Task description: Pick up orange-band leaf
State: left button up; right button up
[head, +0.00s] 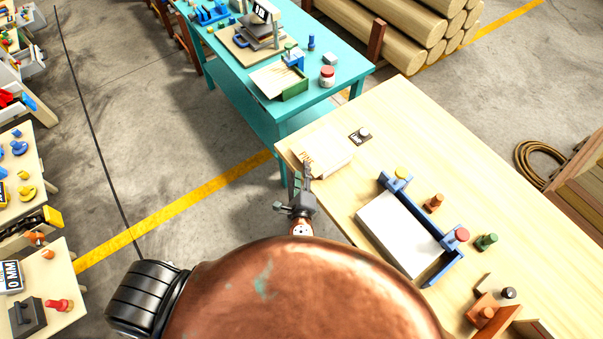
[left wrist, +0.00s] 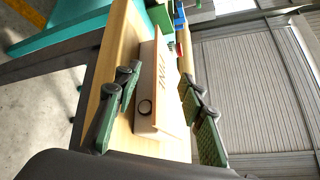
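I cannot make out a leaf with a clear orange band. A pale flat box or stack (head: 326,150) lies at the near left corner of the light wooden table. In the left wrist view this pale piece (left wrist: 146,88) shows dark lettering like "FINE" and a dark ring, with an orange-brown edge on one side. My left gripper (head: 303,176) is beside its near left end. In the left wrist view my left gripper (left wrist: 158,92) is open, its green-padded fingers apart on either side of the piece, with nothing seen held. My right gripper is out of view.
A blue frame (head: 444,272) holds a white sheet (head: 400,232) on the wooden table (head: 480,190). Orange (head: 434,203) and green (head: 487,241) knobs stand beside it. A teal table (head: 335,80) stands beyond, close by.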

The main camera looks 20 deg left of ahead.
aim_at(302, 158)
pick_arm(q)
jog(key=x, duration=0.7)
jog(key=shift+w+a+f, duration=0.1)
jog(key=shift+w, duration=0.1)
grip_shut()
dwell(0.4)
